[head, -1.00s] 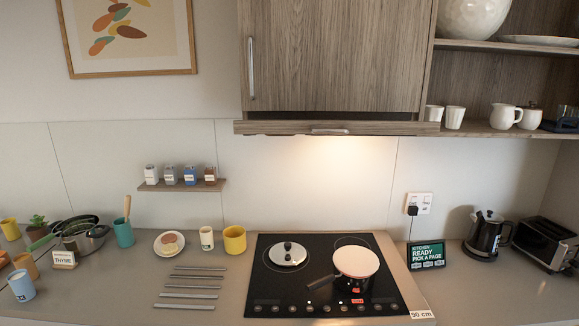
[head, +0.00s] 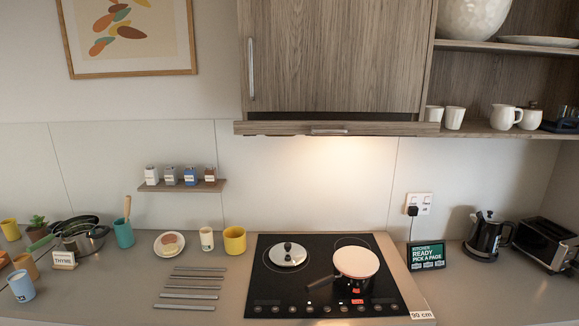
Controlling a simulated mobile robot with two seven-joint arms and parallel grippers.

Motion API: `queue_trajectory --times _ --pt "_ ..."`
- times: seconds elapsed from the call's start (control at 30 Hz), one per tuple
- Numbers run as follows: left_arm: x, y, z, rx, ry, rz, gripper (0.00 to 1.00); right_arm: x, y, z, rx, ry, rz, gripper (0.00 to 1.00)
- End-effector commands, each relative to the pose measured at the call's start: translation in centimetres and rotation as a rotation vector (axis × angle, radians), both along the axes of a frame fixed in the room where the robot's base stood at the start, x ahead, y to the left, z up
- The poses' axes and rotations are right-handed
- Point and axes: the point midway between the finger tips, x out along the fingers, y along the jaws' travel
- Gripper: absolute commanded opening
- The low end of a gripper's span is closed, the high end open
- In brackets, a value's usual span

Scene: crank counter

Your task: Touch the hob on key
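The black hob (head: 322,268) is set in the counter, right of centre in the head view. A row of small round keys (head: 325,308) runs along its front edge; their markings are too small to read, so I cannot tell which is the on key. A saucepan (head: 356,263) with a pale top and dark handle stands on the right side of the hob. Small red marks show on the glass just in front of it. A round metal lid (head: 288,254) lies on the left rear zone. Neither of my grippers is in view.
Metal bars (head: 192,288) lie left of the hob, near a yellow mug (head: 235,240) and a plate (head: 169,244). A tablet (head: 427,256), kettle (head: 487,236) and toaster (head: 544,243) stand to the right. The hood edge (head: 335,128) overhangs the hob. The counter's front right is clear.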

Motion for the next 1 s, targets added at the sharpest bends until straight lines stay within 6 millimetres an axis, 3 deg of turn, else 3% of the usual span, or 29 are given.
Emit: queue_trajectory --times 0.07,0.5,1.0 --pt "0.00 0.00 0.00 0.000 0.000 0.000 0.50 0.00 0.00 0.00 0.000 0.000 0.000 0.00" --pt "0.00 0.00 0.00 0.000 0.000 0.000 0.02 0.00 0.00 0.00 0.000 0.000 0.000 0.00" --pt "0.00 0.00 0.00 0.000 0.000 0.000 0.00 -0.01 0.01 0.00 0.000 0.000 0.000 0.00"
